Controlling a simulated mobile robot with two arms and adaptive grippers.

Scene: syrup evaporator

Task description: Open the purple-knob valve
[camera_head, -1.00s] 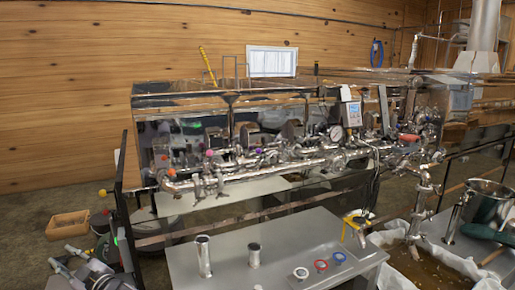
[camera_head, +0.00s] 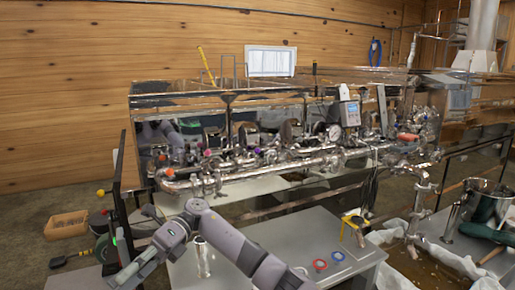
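The purple knob (camera_head: 207,153) is small and sits on the valve pipework at the front left of the steel evaporator (camera_head: 270,98). A red-orange knob (camera_head: 169,172) is lower and to its left on the same pipe. One grey arm of mine crosses the lower middle and bends below the pipe's left end. It is apart from the purple knob in the picture. Its gripper's fingers cannot be made out clearly, so its opening is not readable. No second gripper shows. Whether the valve is open cannot be told.
A grey metal table (camera_head: 285,236) stands in front, with a steel cylinder (camera_head: 203,258) and red (camera_head: 320,265) and blue (camera_head: 338,256) rings. A dark upright post (camera_head: 118,190) is left of the evaporator. A wooden box (camera_head: 66,224) lies on the floor at left.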

